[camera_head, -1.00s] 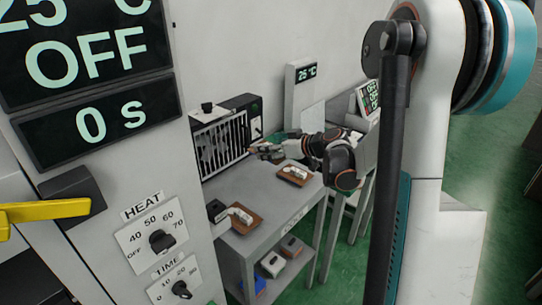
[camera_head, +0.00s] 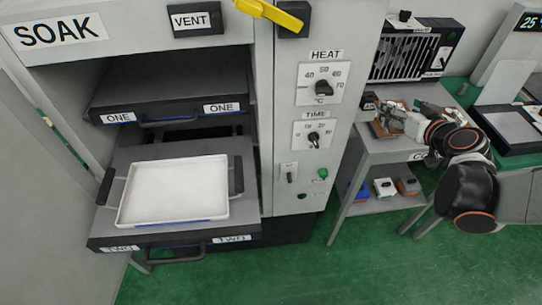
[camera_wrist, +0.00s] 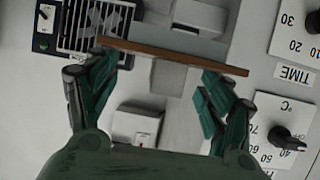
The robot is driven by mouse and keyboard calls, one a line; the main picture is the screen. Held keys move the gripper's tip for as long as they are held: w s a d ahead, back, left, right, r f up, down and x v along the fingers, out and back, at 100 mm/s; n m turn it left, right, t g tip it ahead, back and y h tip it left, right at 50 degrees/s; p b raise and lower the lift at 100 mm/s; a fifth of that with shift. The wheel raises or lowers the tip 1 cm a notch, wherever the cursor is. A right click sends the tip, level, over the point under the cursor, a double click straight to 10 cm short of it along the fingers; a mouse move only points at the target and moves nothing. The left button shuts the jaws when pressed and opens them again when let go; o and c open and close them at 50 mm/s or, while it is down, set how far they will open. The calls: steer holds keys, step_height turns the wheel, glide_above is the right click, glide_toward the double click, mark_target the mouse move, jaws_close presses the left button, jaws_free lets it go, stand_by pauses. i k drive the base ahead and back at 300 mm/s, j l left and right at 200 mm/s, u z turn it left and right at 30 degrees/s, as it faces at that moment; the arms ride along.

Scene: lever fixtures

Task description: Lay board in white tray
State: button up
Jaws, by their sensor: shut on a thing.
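The white tray (camera_head: 172,215) lies flat and empty on the pulled-out lower drawer, labelled TWO, in the head view. My gripper (camera_wrist: 168,70) is shut on a brown board (camera_wrist: 175,56), which spans between the two fingers and shows nearly edge-on. Pale blocks on the board show below that edge. In the head view my gripper (camera_head: 388,120) is over the grey bench, to the right of the tray and apart from it. A brown patch shows beside the fingers there; I cannot tell whether it is the held board or another one.
The upper drawer (camera_head: 165,100), labelled ONE, is partly out above and behind the tray. The control panel (camera_head: 318,110) with HEAT and TIME knobs stands between tray and gripper. Green floor is clear in front.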

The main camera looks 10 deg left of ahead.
mark_target(177, 191)
steer(key=k+j, duration=0.2)
steer(key=j, duration=0.2)
steer(key=k+j+u, duration=0.15)
steer(key=k+j, duration=0.3)
steer(key=j, duration=0.3)
steer(key=k+j+u, duration=0.1)
steer(key=j, duration=0.3)
steer(key=k+j+u, duration=0.15)
steer(key=u, duration=0.8)
